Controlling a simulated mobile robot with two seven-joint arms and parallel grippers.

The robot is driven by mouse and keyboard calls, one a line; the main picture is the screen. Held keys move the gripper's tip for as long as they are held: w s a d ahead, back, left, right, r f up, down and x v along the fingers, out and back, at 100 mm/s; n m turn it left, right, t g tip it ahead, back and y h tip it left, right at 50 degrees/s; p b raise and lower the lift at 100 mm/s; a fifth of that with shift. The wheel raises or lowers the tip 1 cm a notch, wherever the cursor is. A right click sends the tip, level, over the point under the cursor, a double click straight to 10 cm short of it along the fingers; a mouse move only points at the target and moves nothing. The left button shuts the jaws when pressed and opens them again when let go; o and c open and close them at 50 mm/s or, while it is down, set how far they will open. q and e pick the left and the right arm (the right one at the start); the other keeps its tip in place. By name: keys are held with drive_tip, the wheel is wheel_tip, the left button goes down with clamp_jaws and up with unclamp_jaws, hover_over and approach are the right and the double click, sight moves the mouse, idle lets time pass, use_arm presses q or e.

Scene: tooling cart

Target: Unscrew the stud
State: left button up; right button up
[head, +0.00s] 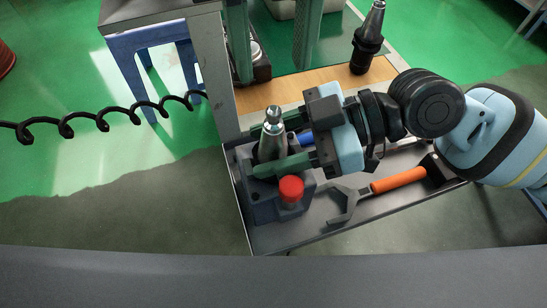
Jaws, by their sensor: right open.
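The stud (273,113) is a small silver knob on top of an upright, tapered metal tool holder (271,143). The holder stands in a dark grey fixture block (264,208) with a red knob (291,188). My right gripper (273,146) comes in from the right, with its fingers open around the taper, below the stud. One green finger passes on the near side; the other is partly hidden behind the taper. I cannot tell whether the fingers touch it. A wrench (398,180) with an orange handle and grey open jaw lies right of the block. My left gripper is not visible.
The block and wrench share a grey tray (290,240) with a raised rim. Another tool holder (368,45) stands on the wooden surface (262,97) behind. Green uprights (303,35) rise at the back. A black coiled cable (100,122) hangs at left.

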clamp_jaws()
idle(0.3)
